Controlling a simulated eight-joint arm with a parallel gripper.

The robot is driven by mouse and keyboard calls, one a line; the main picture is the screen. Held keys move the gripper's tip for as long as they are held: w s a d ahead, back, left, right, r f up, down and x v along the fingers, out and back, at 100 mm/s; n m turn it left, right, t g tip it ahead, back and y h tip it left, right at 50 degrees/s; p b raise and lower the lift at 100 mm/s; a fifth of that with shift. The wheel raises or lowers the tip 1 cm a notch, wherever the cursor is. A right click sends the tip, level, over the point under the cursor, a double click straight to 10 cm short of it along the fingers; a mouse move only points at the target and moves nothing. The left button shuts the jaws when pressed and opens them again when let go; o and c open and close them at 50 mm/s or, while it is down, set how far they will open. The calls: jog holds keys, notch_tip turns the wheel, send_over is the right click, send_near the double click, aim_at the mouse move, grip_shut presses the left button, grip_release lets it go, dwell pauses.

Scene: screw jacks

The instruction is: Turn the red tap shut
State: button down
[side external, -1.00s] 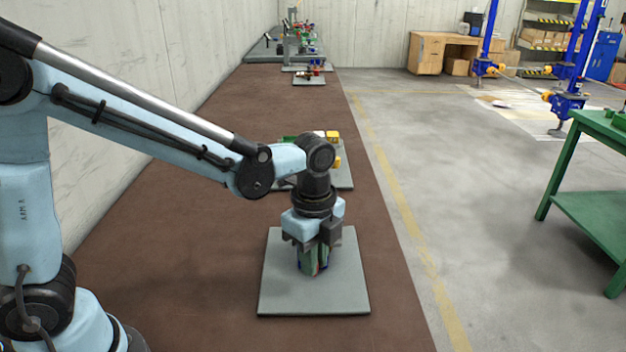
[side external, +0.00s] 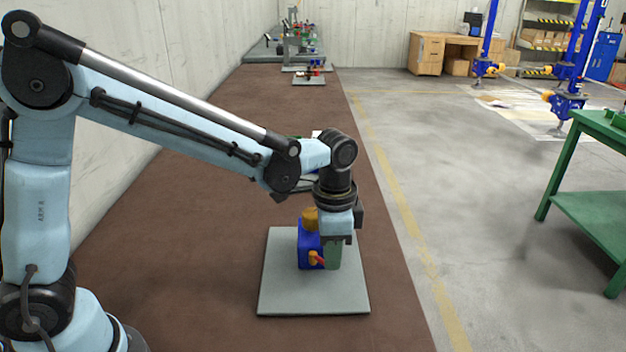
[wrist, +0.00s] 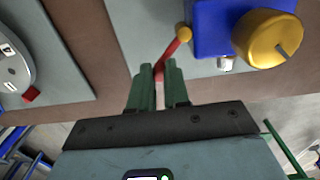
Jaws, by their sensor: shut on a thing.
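The red tap (side external: 319,259) is a short red lever on a yellow-orange hub, low on the front of a blue block (side external: 305,243). In the wrist view the red tap (wrist: 170,52) slants down-left from its hub, and its end goes between the green fingers of my gripper (wrist: 160,72). My gripper (side external: 332,264) points down at the right of the block, shut on the lever's end. An amber round knob (side external: 310,217) sits on top of the block; it shows large beside the block in the wrist view (wrist: 267,38). My wrist hides part of the block's right side.
The block stands on a grey plate (side external: 283,290) on the brown bench (side external: 190,270). Another plate with parts is behind, mostly hidden by my arm. More plates (side external: 309,80) stand farther back. A green table (side external: 590,205) is off to the right across open floor.

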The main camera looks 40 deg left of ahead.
jog(key=n, duration=0.1)
jog(key=w+n, duration=0.1)
jog(key=n, duration=0.1)
jog(key=shift+w+a+n, duration=0.15)
jog(key=shift+w+n, duration=0.1)
jog(key=shift+n, duration=0.15)
jog(key=shift+w+a+n, duration=0.15)
jog(key=shift+w+n, duration=0.15)
jog(key=shift+n, duration=0.55)
jog(key=shift+w+a+n, duration=0.15)
jog(key=shift+w+n, duration=0.15)
jog(key=shift+n, duration=0.55)
jog(key=c, duration=1.2)
grip_release()
jog(key=shift+o, duration=0.5)
jog(key=shift+a, duration=0.15)
